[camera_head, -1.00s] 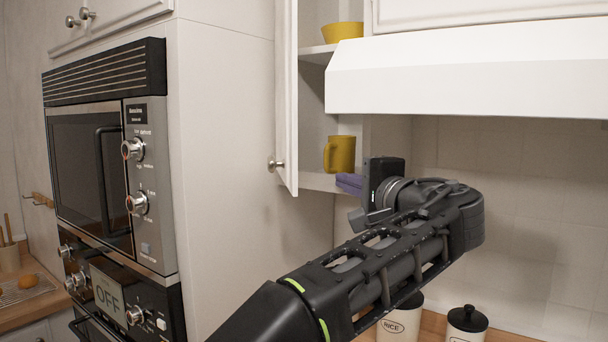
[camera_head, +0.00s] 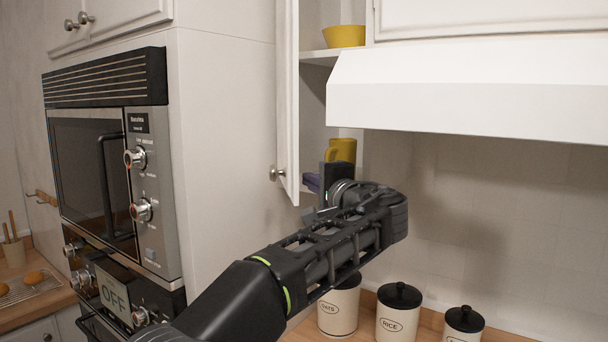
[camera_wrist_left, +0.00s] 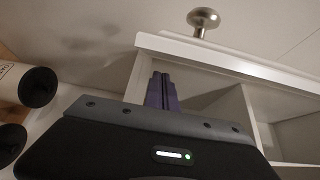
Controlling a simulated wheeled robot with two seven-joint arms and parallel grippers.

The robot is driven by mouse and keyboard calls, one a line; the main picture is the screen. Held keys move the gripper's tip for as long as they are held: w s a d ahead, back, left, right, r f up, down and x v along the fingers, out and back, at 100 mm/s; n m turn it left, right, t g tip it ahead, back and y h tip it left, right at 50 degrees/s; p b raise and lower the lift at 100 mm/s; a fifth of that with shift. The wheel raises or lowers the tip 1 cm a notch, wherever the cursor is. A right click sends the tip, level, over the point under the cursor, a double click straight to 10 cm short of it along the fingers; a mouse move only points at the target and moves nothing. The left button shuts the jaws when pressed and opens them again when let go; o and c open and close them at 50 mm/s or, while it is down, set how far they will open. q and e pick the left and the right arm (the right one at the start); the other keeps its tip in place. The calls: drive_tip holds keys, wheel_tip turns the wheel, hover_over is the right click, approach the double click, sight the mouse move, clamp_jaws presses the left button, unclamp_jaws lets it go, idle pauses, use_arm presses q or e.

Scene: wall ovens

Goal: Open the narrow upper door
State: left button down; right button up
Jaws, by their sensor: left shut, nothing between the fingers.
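The narrow upper door (camera_head: 287,95) is white and stands open, swung out from its cabinet and seen nearly edge-on in the head view. Its round metal knob (camera_head: 277,174) is near its bottom corner. In the left wrist view the knob (camera_wrist_left: 203,20) and the door's lower edge (camera_wrist_left: 235,66) are overhead. My left gripper (camera_head: 316,212) is shut and empty, just right of the door's lower end, on the cabinet's open side. I cannot tell whether it touches the door. Its fingertips are hard to make out. My right gripper is not in view.
The open cabinet holds a yellow bowl (camera_head: 344,36), a yellow mug (camera_head: 341,150) and a purple item (camera_head: 312,182). A white hood (camera_head: 465,90) is to the right. The microwave (camera_head: 110,180) is left. Canisters (camera_head: 397,325) stand on the counter below.

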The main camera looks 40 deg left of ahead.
use_arm(q)
drive_tip(key=shift+s+a, duration=0.55)
drive_tip(key=shift+s, duration=0.1)
drive_tip(key=shift+s, duration=0.1)
